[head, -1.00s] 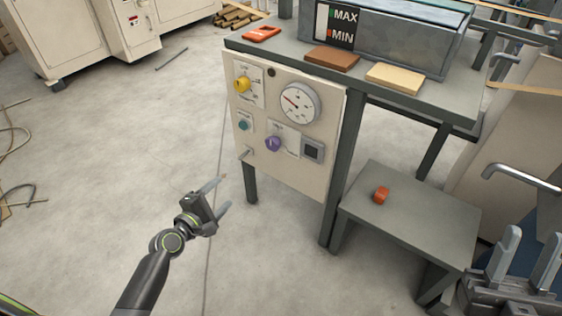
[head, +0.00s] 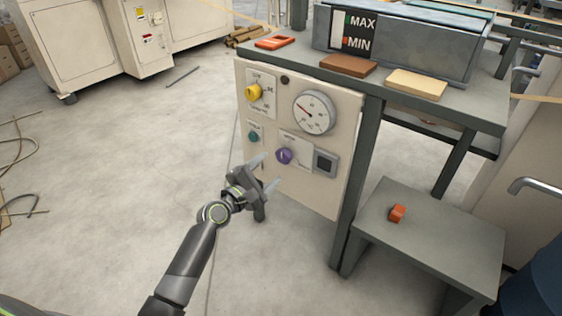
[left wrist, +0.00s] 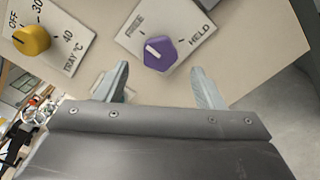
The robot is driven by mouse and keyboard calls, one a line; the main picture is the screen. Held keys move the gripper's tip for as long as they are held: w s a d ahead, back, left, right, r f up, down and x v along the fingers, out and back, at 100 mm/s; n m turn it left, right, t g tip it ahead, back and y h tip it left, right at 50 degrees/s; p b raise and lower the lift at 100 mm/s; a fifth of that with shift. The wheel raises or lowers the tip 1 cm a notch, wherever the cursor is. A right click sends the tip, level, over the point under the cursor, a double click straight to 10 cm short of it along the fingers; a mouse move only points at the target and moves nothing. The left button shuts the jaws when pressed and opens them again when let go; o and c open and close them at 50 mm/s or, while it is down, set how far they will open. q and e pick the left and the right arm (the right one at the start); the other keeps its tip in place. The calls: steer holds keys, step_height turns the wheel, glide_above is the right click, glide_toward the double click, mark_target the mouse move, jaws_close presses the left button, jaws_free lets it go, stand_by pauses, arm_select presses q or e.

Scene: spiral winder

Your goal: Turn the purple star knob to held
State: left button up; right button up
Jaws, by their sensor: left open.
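The purple star knob (head: 285,156) sits on the cream control panel (head: 310,190), right of a teal button. In the left wrist view the purple knob (left wrist: 160,54) has a white mark pointing up and left, toward the FREE side of its plate (left wrist: 165,22); HELD is printed on the right. My left gripper (head: 268,173) is open and empty, just below and left of the knob in the head view. In the left wrist view its fingers (left wrist: 160,88) stand apart, one on each side below the knob, with nothing between them. My right gripper is out of view.
A yellow knob (head: 254,92), teal button (head: 253,137), round gauge (head: 314,112) and dark square switch (head: 325,163) share the panel. The bench top (head: 480,92) overhangs above. A low grey table (head: 440,235) with an orange object (head: 397,213) stands at the right.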

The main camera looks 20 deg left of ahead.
mark_target(282, 158)
arm_select(q)
steer(key=b+x, duration=0.1)
steer(key=x, duration=0.3)
steer(key=shift+w+d+f, duration=0.1)
steer(key=shift+w, duration=0.2)
steer(key=shift+b+x, duration=0.3)
steer(key=shift+x, duration=0.6)
steer(key=c, duration=1)
steer(key=shift+o, duration=0.2)
